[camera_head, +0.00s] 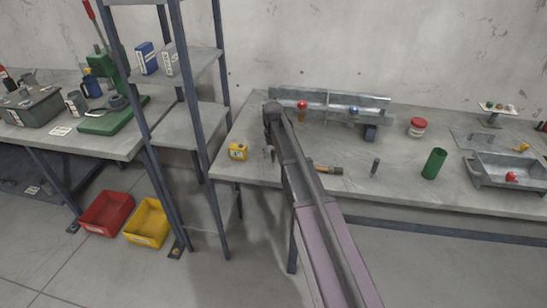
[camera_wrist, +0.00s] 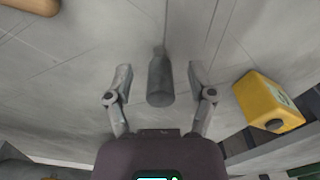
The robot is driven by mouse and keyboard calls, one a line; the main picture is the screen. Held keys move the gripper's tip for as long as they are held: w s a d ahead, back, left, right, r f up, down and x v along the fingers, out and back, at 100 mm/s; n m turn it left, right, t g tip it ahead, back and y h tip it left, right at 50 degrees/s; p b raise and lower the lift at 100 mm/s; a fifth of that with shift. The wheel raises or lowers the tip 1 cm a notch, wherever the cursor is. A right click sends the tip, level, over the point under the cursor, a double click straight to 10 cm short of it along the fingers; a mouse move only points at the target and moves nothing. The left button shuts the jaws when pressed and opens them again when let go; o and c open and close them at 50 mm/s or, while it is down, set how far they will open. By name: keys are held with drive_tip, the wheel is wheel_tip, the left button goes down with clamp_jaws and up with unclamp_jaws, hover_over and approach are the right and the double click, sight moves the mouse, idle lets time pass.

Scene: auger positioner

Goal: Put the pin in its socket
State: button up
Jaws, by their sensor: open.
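A grey stepped cylinder that looks like the pin (camera_wrist: 160,82) shows in the wrist view, with a thick near part and a narrower far part. My gripper (camera_wrist: 160,69) is open, with one finger on each side of it and a clear gap on both sides. In the head view my gripper (camera_head: 269,152) points down over the left part of the bench, and the pin is too small there to make out surely. A long metal fixture (camera_head: 345,98) with red and blue knobs stands at the back. I cannot tell where the socket is.
A yellow box (camera_head: 238,152) stands close beside my gripper and shows in the wrist view (camera_wrist: 268,100). A wooden handle (camera_head: 328,170), a small dark cylinder (camera_head: 375,167), a green cup (camera_head: 434,164) and a metal tray (camera_head: 480,178) are to the right. A shelf rack (camera_head: 190,125) stands left.

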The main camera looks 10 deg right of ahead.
sight(273, 149)
idle(0.4)
clamp_jaws()
drive_tip(key=shift+r, duration=0.15)
wheel_tip(273, 149, up, 3)
drive_tip(key=p, duration=0.3)
drive_tip(key=shift+r+p, duration=0.2)
drive_tip(key=shift+p, duration=0.15)
drive_tip(key=s+r+p, duration=0.1)
drive_tip(key=s, duration=1.5)
drive_tip(key=shift+d+r, duration=0.15)
drive_tip(key=shift+d, duration=0.1)
